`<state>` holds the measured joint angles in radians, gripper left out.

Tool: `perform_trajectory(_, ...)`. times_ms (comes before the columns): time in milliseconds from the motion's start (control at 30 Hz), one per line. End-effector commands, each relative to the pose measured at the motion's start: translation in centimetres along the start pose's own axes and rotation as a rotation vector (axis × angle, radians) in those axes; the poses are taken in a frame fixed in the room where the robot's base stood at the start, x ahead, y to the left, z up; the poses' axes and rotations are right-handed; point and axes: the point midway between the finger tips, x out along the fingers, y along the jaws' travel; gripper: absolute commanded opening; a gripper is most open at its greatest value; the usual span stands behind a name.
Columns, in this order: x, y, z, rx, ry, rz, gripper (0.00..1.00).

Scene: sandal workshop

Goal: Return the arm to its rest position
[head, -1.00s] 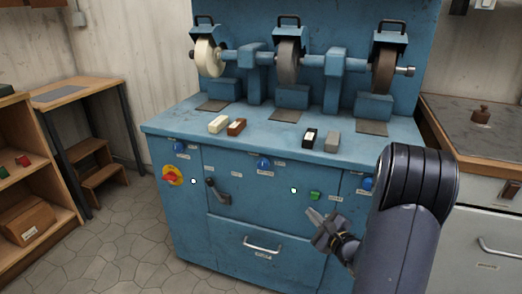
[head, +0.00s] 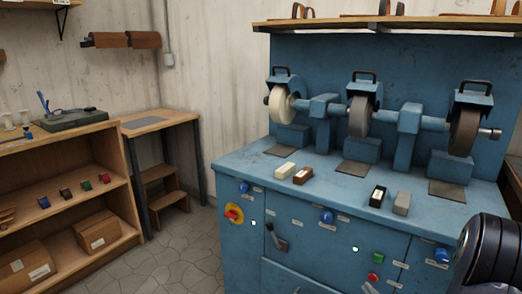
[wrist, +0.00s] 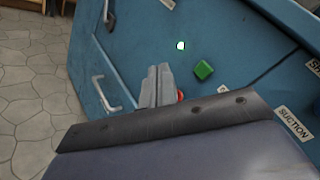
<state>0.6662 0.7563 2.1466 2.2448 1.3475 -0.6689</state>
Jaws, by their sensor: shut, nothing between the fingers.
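My gripper (wrist: 160,72) shows in the wrist view with its two grey fingers together and nothing between them. It is in front of the blue machine cabinet (wrist: 125,40), beside a green button (wrist: 203,70). In the head view my dark arm is at the lower right edge, largely cut off by the frame. Most of the gripper lies below that view.
The grinding machine's blue worktop (head: 330,190) carries several small blocks and three wheels. A wooden shelf unit (head: 130,215) and a small table (head: 160,122) stand at the left. Tiled floor (head: 180,255) is open between them and the machine.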

Motion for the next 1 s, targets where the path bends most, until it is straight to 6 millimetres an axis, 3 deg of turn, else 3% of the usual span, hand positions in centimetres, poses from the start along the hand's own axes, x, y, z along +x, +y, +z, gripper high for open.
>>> perform_trajectory(467, 0.2, -0.2, -0.1, 0.0, 0.0, 0.0, 0.0)
perform_trajectory(900, 3.7, -2.8, -2.5, -0.001, -0.002, 0.0, 0.0)
perform_trajectory(1000, 3.8, -2.4, -3.0, -0.002, -0.003, 0.0, 0.0)
